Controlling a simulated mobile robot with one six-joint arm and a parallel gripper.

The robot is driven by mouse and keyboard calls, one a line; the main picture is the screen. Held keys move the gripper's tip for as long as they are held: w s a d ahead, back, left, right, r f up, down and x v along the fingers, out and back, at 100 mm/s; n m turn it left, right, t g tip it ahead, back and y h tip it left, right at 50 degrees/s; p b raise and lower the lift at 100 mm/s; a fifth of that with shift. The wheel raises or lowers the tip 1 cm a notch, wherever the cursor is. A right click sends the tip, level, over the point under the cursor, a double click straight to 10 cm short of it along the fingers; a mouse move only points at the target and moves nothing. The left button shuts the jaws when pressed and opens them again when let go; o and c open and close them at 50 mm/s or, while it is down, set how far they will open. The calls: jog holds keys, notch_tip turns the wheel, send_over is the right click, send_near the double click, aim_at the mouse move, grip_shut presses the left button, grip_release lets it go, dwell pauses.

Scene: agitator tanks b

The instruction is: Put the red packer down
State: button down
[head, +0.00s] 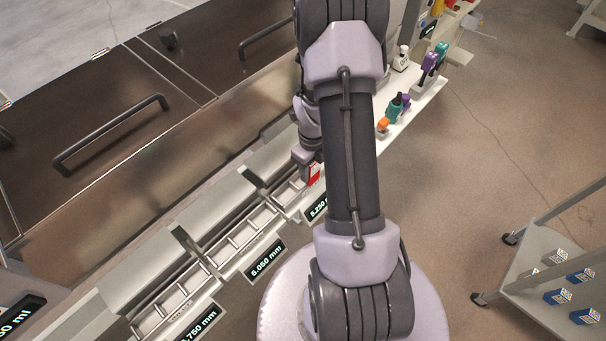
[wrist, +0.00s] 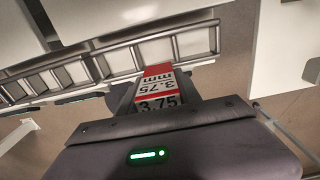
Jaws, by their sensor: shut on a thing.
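The red packer (wrist: 157,71) shows in the wrist view as a red and white block marked "3.75 mm", between the fingers of my gripper (wrist: 155,93). My gripper is shut on it. In the head view the packer (head: 314,173) is a small red and white piece at the end of my gripper (head: 306,160), partly hidden by my arm. It is close to the ladder-like metal rack (head: 242,238); I cannot tell whether it touches it. In the wrist view the rack (wrist: 140,52) lies just beyond the packer.
Displays by the rack read "6.050 mm" (head: 266,259) and, partly cut off, ".750 mm" (head: 196,323). Brown-topped cabinets (head: 110,120) with dark handles stand behind. A white shelf (head: 410,106) holds coloured items. A cart (head: 540,262) with several blue boxes stands right; open floor lies between.

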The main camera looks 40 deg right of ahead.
jog(key=w+f, duration=0.1)
jog(key=w+f+b, duration=0.1)
jog(key=f+b, duration=0.1)
jog(key=f, duration=0.1)
jog(key=shift+w+a+f, duration=0.1)
jog(key=shift+w+a, duration=0.15)
jog(key=shift+w, duration=0.15)
jog(key=shift+f+b, duration=0.25)
jog(key=shift+b, duration=0.25)
jog(key=shift+f, duration=0.2)
jog(key=c, duration=0.8)
grip_release()
jog(key=shift+c, duration=0.2)
jog(key=shift+r, duration=0.15)
